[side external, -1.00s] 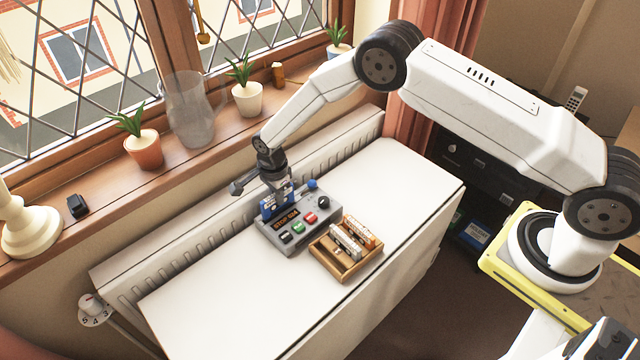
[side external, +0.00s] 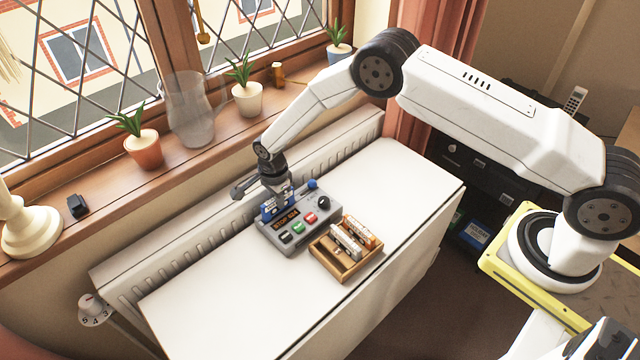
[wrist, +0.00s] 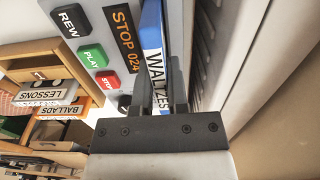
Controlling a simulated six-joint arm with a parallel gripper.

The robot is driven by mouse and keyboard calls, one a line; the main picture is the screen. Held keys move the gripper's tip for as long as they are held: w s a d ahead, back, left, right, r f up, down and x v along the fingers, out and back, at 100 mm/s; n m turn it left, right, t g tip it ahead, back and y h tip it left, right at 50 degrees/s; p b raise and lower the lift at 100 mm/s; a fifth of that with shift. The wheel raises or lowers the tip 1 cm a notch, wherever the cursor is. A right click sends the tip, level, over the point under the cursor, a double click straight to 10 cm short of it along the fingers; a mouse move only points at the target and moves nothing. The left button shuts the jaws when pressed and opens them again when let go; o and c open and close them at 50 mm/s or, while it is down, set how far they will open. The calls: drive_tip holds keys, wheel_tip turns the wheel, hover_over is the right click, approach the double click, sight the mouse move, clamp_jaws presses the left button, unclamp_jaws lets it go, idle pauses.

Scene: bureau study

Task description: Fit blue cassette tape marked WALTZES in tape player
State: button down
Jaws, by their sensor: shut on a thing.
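The blue cassette tape marked WALTZES (wrist: 154,50) is between the fingers of my gripper (wrist: 165,105) in the wrist view. In the side view the blue tape (side external: 272,208) stands upright at the back left of the grey tape player (side external: 300,222), with my gripper (side external: 275,188) shut on it from above. The tape's lower edge is at the player's top; how deep it sits in the slot is hidden. The player's face shows REW, PLAY and STOP buttons and a display reading STOP 024 (wrist: 124,33).
A wooden tray (side external: 347,268) beside the player holds a white tape marked LESSONS (wrist: 45,96) and an orange tape marked BALLADS (wrist: 62,112). The radiator (side external: 205,247) and window sill run behind. The white table top (side external: 225,300) is clear at the front left.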

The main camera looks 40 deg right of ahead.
drive_tip(key=shift+f, duration=1.15)
idle(0.4)
drive_tip(key=shift+c, duration=1.6)
unclamp_jaws()
drive_tip(key=shift+r, duration=0.15)
drive_tip(key=shift+r, duration=3.4)
